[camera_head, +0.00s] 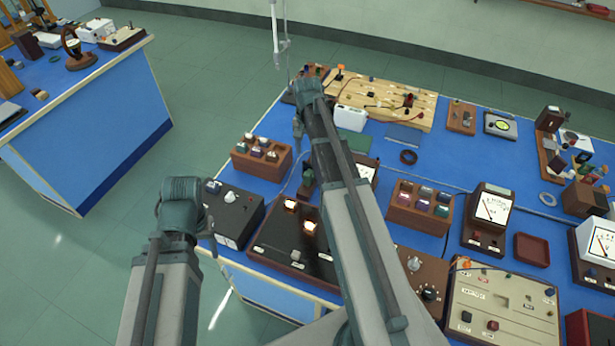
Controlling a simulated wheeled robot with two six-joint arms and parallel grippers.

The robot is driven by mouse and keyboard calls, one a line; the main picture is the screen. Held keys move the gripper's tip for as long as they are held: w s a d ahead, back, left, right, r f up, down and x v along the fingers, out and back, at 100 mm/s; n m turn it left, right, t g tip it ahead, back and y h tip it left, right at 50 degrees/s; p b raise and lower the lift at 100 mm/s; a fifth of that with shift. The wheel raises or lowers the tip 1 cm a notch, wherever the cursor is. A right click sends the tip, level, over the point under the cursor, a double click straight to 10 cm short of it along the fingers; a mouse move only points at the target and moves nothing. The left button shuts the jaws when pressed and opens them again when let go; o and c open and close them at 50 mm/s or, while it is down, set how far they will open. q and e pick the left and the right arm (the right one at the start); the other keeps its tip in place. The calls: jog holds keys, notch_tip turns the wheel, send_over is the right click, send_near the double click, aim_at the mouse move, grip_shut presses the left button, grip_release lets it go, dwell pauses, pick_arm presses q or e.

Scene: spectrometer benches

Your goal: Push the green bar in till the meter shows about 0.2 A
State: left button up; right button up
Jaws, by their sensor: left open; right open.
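A flat dark green piece (354,141) lies on the blue bench behind my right arm and is partly hidden; I cannot tell whether it is the green bar. A meter with a white dial (367,171) is half hidden behind the same arm. Another dark-framed meter (493,208) stands further right; its reading is too small to make out. My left gripper (209,238) is open at the bench's left edge, beside a black box with a knob. My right gripper (298,129) is open and points down above the back left of the bench.
A black-topped box with lit lamps (290,232) stands at the front. Wooden blocks with small jars (262,158) (420,207) sit on both sides of my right arm. A wooden wired board (385,101) lies behind. A second bench (110,125) stands left across open floor.

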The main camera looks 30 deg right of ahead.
aim_at(308, 173)
notch_tip(308, 173, down, 12)
jog(key=b, duration=1.1)
jog(key=shift+r, duration=0.1)
grip_shut()
dwell(0.7)
